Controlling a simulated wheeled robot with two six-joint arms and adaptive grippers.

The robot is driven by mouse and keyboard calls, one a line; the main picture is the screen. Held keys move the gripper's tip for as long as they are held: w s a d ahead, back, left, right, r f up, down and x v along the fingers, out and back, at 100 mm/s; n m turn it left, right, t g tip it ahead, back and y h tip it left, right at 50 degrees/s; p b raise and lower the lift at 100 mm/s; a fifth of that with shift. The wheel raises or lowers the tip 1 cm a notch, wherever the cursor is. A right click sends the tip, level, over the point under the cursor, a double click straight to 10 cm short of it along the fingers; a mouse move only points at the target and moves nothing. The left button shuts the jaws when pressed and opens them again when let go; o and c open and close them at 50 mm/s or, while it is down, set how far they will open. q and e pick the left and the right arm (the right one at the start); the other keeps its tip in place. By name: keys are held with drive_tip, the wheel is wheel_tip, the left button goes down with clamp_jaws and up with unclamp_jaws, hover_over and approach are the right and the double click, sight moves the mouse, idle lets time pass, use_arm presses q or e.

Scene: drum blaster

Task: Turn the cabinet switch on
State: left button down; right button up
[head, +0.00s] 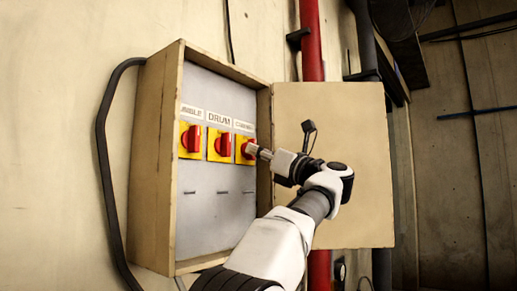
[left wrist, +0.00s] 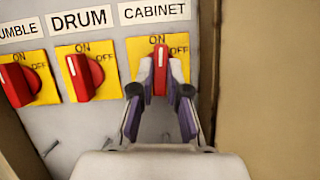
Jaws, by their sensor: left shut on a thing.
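The CABINET switch is a red knob (head: 249,149) on a yellow plate, rightmost of three in the open box. It shows upright in the left wrist view (left wrist: 160,65), its pale mark toward the ON label at the top; OFF is printed to the right. My left gripper (head: 261,153) reaches in from the right of the box. In the left wrist view its fingertips (left wrist: 161,76) sit on either side of the knob and are shut on it. The gripper partly hides the lower part of the plate. My right gripper is not in view.
The DRUM switch (head: 220,144) and a third switch (head: 190,139) stand close to the left. The box's wooden wall (head: 265,115) and open door (head: 350,110) lie to the right. A red pipe (head: 312,45) runs behind the door.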

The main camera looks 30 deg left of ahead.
use_arm(q)
drive_tip(key=shift+r+n+g+p, duration=0.15)
drive_tip(key=shift+n+g+p, duration=0.2)
drive_tip(key=shift+n, duration=0.55)
drive_tip(key=shift+n+g, duration=0.25)
drive_tip(key=shift+n, duration=0.05)
drive_tip(key=c, duration=1.2)
unclamp_jaws()
drive_tip(key=shift+o, duration=0.2)
drive_tip(key=shift+a+f, duration=0.15)
drive_tip(key=shift+f, duration=0.05)
drive_tip(key=v, duration=1.2)
